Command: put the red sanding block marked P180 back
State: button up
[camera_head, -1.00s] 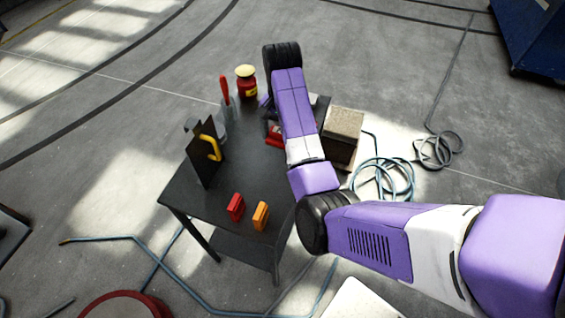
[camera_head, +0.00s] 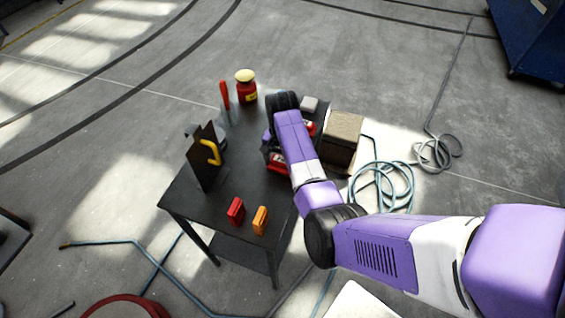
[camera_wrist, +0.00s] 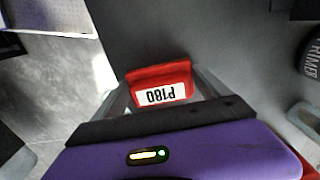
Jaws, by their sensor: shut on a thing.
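The red sanding block marked P180 (camera_wrist: 160,84) shows in the wrist view with its white label upside down. My gripper (camera_wrist: 162,90) is shut on it, one finger on each side. In the head view my gripper (camera_head: 270,148) is low over the dark table (camera_head: 190,200), and the red of the block (camera_head: 279,163) shows just below it. Whether the block touches the table I cannot tell. Another red block (camera_head: 236,210) and an orange block (camera_head: 260,219) stand near the table's front edge.
A black upright panel with a yellow handle (camera_head: 211,152) stands left.

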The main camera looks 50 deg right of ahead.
aim_at(282, 161)
jog(key=o, duration=1.1)
jog(key=shift+f, duration=0.1)
jog(key=shift+o, duration=0.2)
notch_tip(282, 161, up, 12)
jog(key=shift+w, duration=0.1)
